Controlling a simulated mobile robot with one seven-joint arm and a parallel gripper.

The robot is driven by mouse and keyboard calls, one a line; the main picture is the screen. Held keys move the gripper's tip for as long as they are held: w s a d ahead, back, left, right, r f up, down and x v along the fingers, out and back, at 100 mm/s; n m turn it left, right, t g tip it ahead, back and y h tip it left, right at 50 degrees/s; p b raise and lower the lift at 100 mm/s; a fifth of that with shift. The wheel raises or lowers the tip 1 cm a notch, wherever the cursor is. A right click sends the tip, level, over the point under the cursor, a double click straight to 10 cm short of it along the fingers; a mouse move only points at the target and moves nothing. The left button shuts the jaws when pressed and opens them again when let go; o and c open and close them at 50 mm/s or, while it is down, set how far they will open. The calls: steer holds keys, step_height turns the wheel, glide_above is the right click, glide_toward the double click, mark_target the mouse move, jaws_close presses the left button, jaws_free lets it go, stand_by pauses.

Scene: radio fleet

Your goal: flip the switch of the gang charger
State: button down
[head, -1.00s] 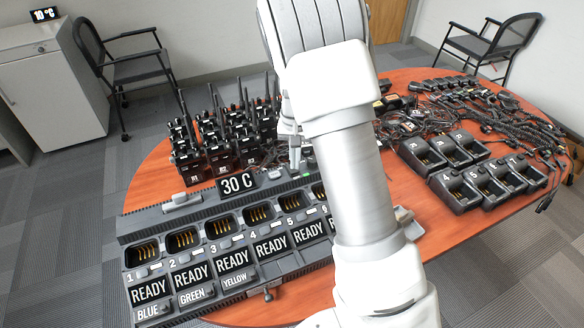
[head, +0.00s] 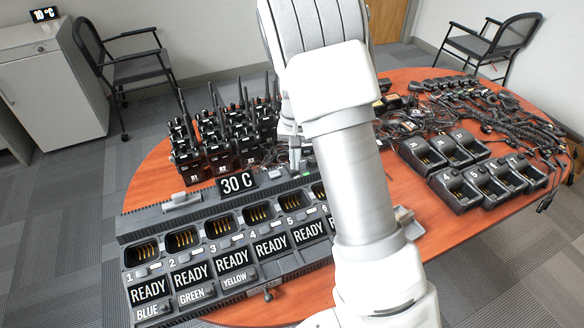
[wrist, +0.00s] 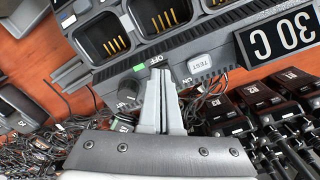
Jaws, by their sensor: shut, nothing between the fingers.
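The gang charger (head: 185,222) is a long black unit with a row of empty pockets, READY displays and a 30 C display, on the near left of the table. In the wrist view its edge (wrist: 205,42) carries a TEST button (wrist: 196,65) and OFF and ON labels. In the head view my arm hides much of this end.
Upright black radios (head: 222,135) stand close behind the charger. Small single chargers (head: 465,160) and tangled cords with microphones (head: 480,105) cover the table's right side. Chairs (head: 492,50) and a cabinet (head: 50,85) stand beyond the wooden table (head: 150,185).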

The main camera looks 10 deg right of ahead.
steer(key=shift+f+b, duration=0.45)
steer(key=shift+f, duration=0.3)
steer(key=shift+r, duration=0.1)
steer(key=shift+r+p, duration=2.5)
steer(key=shift+r, duration=0.95)
